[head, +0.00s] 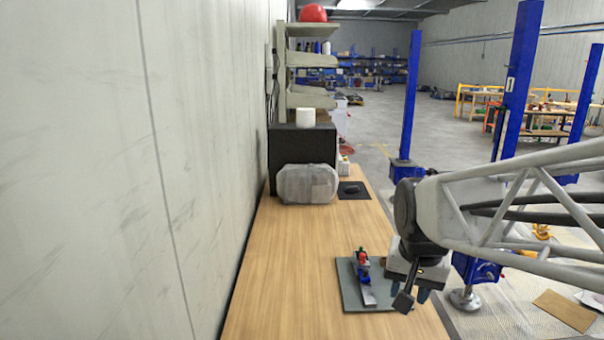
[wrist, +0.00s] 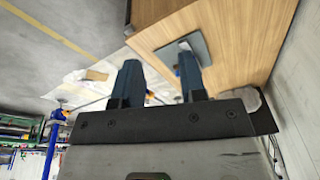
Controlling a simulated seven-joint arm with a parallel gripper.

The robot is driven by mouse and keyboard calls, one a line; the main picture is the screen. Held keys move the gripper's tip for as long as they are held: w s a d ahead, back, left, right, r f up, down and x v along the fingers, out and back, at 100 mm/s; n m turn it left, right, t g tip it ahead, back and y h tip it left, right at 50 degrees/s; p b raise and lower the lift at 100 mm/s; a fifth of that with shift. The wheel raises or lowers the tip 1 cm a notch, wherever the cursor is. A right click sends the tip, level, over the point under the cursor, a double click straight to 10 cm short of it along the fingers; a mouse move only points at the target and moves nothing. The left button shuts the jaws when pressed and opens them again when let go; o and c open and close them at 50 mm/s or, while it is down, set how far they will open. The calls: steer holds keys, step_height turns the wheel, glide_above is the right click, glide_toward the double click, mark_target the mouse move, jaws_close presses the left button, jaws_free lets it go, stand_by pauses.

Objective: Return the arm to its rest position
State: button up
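My gripper (head: 407,291) hangs at the end of my arm (head: 480,215), which reaches in from the right in the head view. A small red, blue and silver device (head: 362,276) lies on the grey plate (head: 350,298), apart from the fingers. In the wrist view the plate (wrist: 202,50) is partly hidden behind one finger.
The wooden table (head: 292,250) runs along a grey wall (head: 120,170). A translucent container (head: 307,184), a black box (head: 288,148) and a dark pad (head: 353,191) stand at its far end. Blue posts (head: 412,95) rise to the right. The table's middle is clear.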

steer(key=s+f+n, duration=0.2)
steer(key=s+n, duration=0.1)
steer(key=s, duration=0.9)
steer(key=shift+s+a+n, duration=0.25)
steer(key=shift+n, duration=0.05)
stand_by(0.6)
